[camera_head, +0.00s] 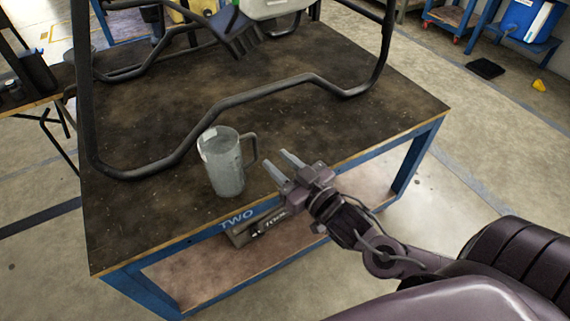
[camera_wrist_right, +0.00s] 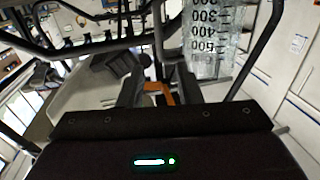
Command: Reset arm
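A clear grey measuring cup (camera_head: 223,163) with a handle stands upright near the front edge of the table (camera_head: 140,225). My right gripper (camera_head: 279,165) is just right of the cup's handle, over the table's front edge. Its two fingers are apart with nothing between them, and it does not touch the cup. In the right wrist view the cup (camera_wrist_right: 208,45), with its printed scale, shows beyond the fingers (camera_wrist_right: 160,92). My left gripper is not in view.
The drone's black tubular frame (camera_head: 225,103) stands on the table behind the cup. A white tank (camera_head: 272,8) is at the top. The table has a lower shelf (camera_head: 215,275). A blue cart (camera_head: 450,18) and a black mat (camera_head: 486,68) are far right.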

